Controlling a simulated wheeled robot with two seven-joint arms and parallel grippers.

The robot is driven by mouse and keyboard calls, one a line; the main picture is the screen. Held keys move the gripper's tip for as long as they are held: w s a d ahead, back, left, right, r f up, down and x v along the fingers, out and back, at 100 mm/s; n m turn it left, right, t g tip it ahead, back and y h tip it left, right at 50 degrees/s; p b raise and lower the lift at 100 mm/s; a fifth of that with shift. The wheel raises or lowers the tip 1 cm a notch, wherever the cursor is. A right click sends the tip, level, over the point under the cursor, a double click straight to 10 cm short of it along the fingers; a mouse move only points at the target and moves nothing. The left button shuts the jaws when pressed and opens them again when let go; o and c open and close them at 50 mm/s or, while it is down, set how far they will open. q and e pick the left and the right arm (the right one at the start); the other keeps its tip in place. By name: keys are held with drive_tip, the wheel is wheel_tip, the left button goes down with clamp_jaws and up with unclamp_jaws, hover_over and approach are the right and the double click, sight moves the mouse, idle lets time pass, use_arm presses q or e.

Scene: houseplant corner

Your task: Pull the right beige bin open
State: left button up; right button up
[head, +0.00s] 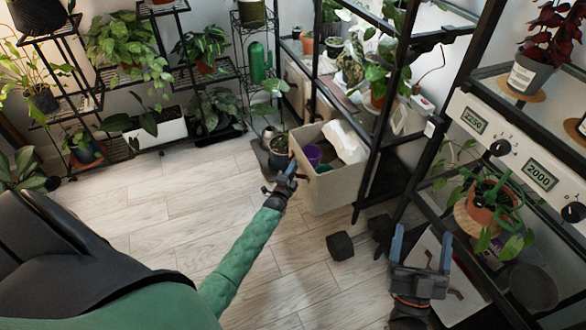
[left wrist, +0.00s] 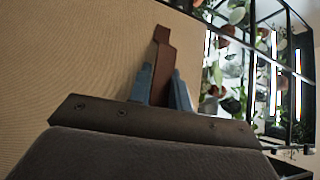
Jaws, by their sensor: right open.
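The right beige bin (head: 335,190) stands pulled out from the black shelf, open at the top. A purple pot (head: 313,154) and a white bag-like item (head: 345,141) show inside. My left gripper (head: 288,170) is at the bin's front. In the left wrist view, its blue fingers lie on either side of a brown strap handle (left wrist: 162,55) beside the beige bin wall (left wrist: 85,60); it looks shut on the strap. My right gripper (head: 421,250) is open and empty, low at the right, apart from the bin.
Another beige bin (head: 297,88) sits farther back in the shelf. A dark block (head: 340,245) lies on the floor. Plant racks line the back left. The wooden floor (head: 180,205) in the middle is clear.

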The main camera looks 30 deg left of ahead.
use_arm(q)
drive_tip(key=shift+s, duration=0.1)
drive_tip(key=shift+s, duration=0.2)
drive_tip(key=s+d+f+p, duration=0.1)
drive_tip(key=s, duration=0.6)
use_arm(e)
wheel_tip(320, 180, down, 10)
drive_tip(key=w+a+g, duration=0.1)
drive_tip(key=g, duration=0.2)
drive_tip(key=shift+w+g+h, duration=0.4)
drive_tip(key=shift+f, duration=0.1)
